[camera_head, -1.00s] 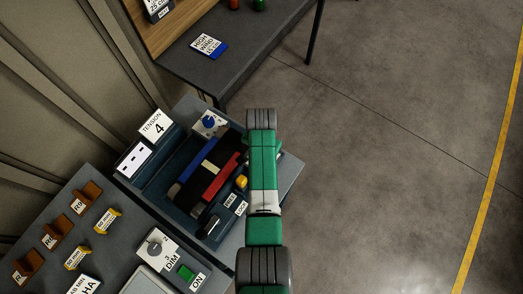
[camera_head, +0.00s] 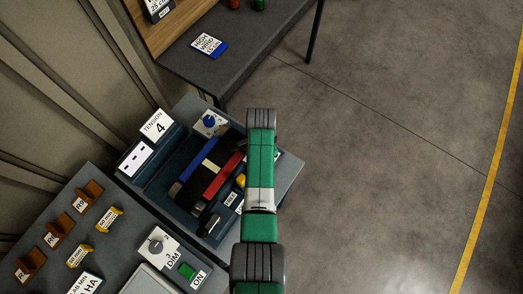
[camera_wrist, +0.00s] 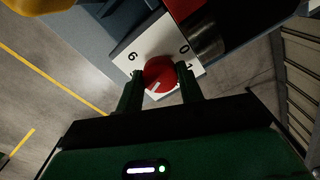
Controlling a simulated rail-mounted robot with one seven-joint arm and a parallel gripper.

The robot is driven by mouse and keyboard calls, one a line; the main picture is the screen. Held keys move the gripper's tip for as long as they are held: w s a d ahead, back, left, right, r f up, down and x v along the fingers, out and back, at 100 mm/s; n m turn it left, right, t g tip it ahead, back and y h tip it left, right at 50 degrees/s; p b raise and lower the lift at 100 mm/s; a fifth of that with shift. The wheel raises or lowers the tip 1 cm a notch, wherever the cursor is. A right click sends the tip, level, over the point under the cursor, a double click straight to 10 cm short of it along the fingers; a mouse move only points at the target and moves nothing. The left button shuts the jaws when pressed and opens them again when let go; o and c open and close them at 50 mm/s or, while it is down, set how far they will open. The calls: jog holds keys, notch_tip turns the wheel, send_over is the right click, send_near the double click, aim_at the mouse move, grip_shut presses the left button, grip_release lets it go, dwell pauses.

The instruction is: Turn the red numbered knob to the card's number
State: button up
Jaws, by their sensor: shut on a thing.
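The red knob (camera_wrist: 160,72) sits on a white dial plate (camera_wrist: 152,43) in the wrist view. The numbers 6, 0 and 1 show around it; the others are hidden by my fingers or the knob. A white mark on the knob points to the lower left of the picture, toward my gripper's body. My gripper (camera_wrist: 160,80) is shut on the knob, one finger on each side. In the head view the tension card (camera_head: 157,126) reads 4. The knob and my fingertips are hidden there behind my green arm.
The belt press (camera_head: 160,183) has blue and red rollers, a blue knob (camera_head: 209,120) and a yellow button (camera_head: 240,181). A dimmer panel (camera_head: 158,244) with a green button stands in front. Open floor lies to the right.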

jog(key=shift+r, duration=0.1)
dwell(0.3)
jog(key=o, duration=1)
notch_tip(320, 180, up, 8)
jog(key=shift+f+p, duration=0.1)
jog(key=shift+p, duration=0.35)
